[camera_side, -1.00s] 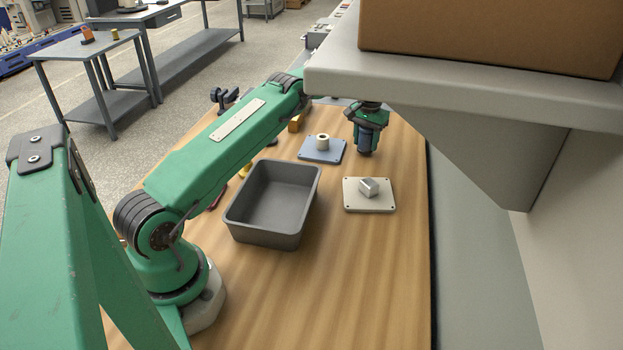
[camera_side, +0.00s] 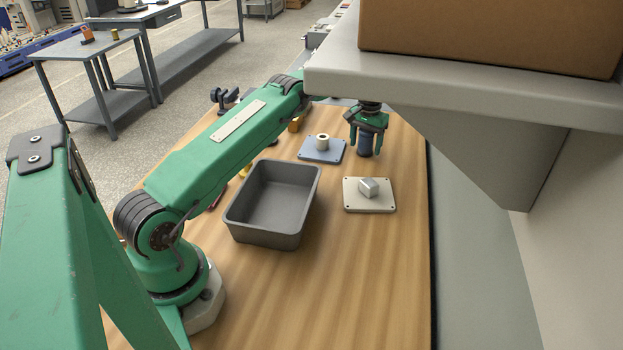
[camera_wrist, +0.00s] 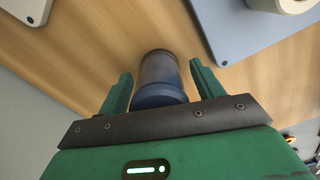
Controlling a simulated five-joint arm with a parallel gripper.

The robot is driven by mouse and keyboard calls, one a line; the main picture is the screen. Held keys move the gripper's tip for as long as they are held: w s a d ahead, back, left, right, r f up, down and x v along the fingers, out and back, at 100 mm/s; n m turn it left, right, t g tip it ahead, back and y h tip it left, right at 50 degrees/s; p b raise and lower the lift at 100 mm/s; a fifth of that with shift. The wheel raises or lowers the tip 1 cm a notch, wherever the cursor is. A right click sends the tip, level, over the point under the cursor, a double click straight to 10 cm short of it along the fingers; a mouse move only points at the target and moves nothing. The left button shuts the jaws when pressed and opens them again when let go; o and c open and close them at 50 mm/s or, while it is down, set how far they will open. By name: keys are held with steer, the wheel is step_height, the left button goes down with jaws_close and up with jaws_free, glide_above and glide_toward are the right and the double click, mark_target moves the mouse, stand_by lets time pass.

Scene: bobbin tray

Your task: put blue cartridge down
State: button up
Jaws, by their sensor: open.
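The blue cartridge (camera_side: 366,143) stands upright on the wooden table, right of the blue plate. In the wrist view the cartridge (camera_wrist: 159,82) is a dark blue cylinder between my two green fingers, with a gap on each side. My gripper (camera_side: 367,142) is open around it. It also shows in the wrist view (camera_wrist: 160,88), jaws spread. The cartridge's lower end is close to or on the wood; the exact contact is hard to see.
A blue plate (camera_side: 311,155) with a cream bobbin (camera_side: 322,142) is to the left. A pale plate (camera_side: 384,203) with a silver block (camera_side: 368,187) is nearer the camera. A grey bin (camera_side: 246,226) stands left of it. A grey overhead shelf (camera_side: 470,97) juts in from the right.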

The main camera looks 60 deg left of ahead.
steer(key=shift+r, duration=0.15)
step_height(320, 180, up, 12)
steer(key=shift+f, duration=0.1)
stand_by(0.6)
stand_by(0.5)
steer(key=shift+s+d+r, duration=0.25)
steer(key=shift+d+r, duration=0.15)
steer(key=shift+r, duration=0.05)
steer(key=s+d+r+m+t, duration=0.1)
steer(key=s+d+r+t, duration=0.1)
steer(key=s+d, duration=0.5)
steer(key=s+d+r+m+t, duration=0.1)
steer(key=s+d+r, duration=0.4)
steer(key=s, duration=1.4)
steer(key=s+d+r+m+t, duration=0.2)
steer(key=s+d+r, duration=0.1)
steer(key=s+d, duration=0.6)
steer(key=shift+s+r+m+t, duration=0.3)
steer(key=shift+s, duration=2.05)
